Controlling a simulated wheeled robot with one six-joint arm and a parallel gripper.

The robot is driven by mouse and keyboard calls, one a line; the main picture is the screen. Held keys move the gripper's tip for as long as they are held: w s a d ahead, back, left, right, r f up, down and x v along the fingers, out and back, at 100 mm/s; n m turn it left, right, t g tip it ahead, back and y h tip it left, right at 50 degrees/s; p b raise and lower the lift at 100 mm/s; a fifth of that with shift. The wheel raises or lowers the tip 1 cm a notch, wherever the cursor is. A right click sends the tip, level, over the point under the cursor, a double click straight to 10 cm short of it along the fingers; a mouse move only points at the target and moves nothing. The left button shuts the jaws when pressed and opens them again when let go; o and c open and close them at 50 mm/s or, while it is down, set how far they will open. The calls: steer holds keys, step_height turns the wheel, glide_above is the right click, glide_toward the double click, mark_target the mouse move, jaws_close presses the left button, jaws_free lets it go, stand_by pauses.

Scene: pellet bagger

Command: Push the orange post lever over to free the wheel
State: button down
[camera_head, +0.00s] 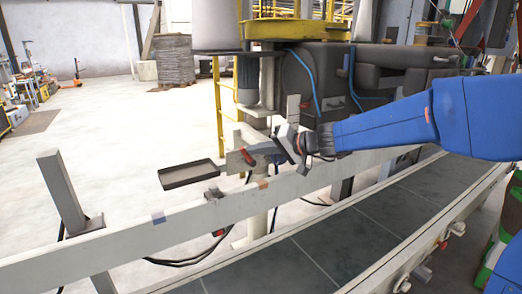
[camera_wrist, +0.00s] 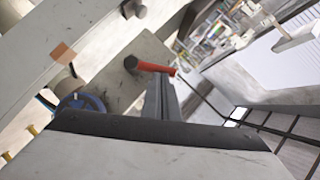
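The orange post lever (camera_wrist: 152,66) has a dark round pivot on a pale plate in the wrist view. Its free end lies at the tip of my gripper (camera_wrist: 164,84); I cannot tell whether they touch. My gripper's dark fingers appear together as one narrow bar, with nothing held between them. A blue wheel (camera_wrist: 80,103) shows to the left, partly hidden behind my gripper body. In the head view the lever (camera_head: 248,157) is a small red-orange bar on the post plate, just left of my gripper (camera_head: 272,149). The wheel is not clear there.
A shallow dark tray (camera_head: 188,174) sits left of the plate. Machinery with blue hoses (camera_head: 325,75) stands behind. Open floor lies at left.

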steer(key=s+a+n+h, duration=0.1)
steer(key=s+a+f+n+t+h, duration=0.1)
steer(key=a+n+h, duration=0.1)
steer(key=shift+n+h, duration=0.3)
steer(key=shift+f, duration=0.15)
stand_by(0.7)
glide_toward(246, 155)
step_height(246, 155, up, 5)
steer(key=s+d, duration=0.2)
steer(key=shift+s+a+f, duration=0.1)
steer(key=shift+s+f, duration=0.1)
steer(key=shift+s, duration=0.05)
